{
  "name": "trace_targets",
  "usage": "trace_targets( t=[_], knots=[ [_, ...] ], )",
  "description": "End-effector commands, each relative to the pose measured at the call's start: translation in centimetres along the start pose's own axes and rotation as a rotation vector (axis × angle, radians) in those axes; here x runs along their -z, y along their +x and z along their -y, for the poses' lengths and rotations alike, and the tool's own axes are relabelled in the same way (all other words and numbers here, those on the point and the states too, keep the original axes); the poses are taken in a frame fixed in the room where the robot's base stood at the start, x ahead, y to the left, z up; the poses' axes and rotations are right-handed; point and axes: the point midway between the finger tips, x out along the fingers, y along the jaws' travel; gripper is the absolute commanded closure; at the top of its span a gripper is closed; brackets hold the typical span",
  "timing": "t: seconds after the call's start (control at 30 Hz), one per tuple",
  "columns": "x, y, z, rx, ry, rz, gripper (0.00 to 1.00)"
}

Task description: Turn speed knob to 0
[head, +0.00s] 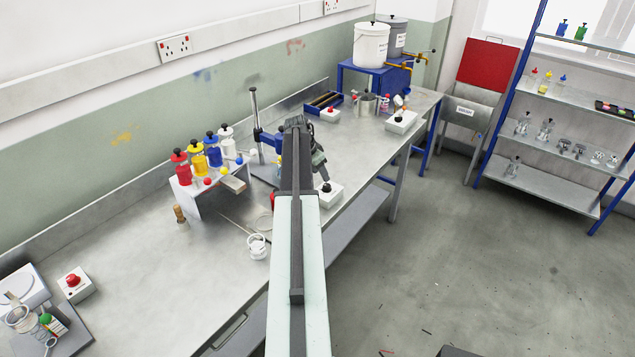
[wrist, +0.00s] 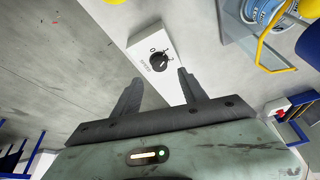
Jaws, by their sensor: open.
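The speed knob (wrist: 158,60) is a round black knob on a white box (wrist: 178,88), with a printed 0, other dial marks and the word SPEED beside it. Where its pointer sits is too small to tell. In the head view, a black knob (head: 326,187) stands on a white box (head: 331,198) near the bench's front edge, just below my gripper. My gripper (wrist: 159,80) is open and empty. Its two dark fingers spread to either side of the white box in the wrist view, with the knob beyond the tips and apart from them.
A stand with a blue clamp (head: 258,135) rises left of my arm. A white rack (head: 193,194) with coloured bottles stands further left. A red-button box (head: 75,283) is at the near left, and another white box (head: 403,122) lies toward the far end. Open floor is right.

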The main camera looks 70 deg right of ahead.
Motion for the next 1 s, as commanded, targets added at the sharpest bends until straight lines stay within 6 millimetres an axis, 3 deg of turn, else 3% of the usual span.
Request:
trace_targets(
  t=[0.17, 0.57, 0.87, 1.0],
  knots=[
    [-0.1, 1.1, 0.0, 0.0, 0.001, 0.0, 0.5],
    [-0.2, 7.7, 0.0, 0.0, 0.001, 0.0, 0.5],
    [0.1, 7.8, -0.1, -0.001, 0.001, 0.0, 0.5],
    [0.1, 7.8, -0.1, -0.001, 0.002, 0.0, 0.83]
  ],
)
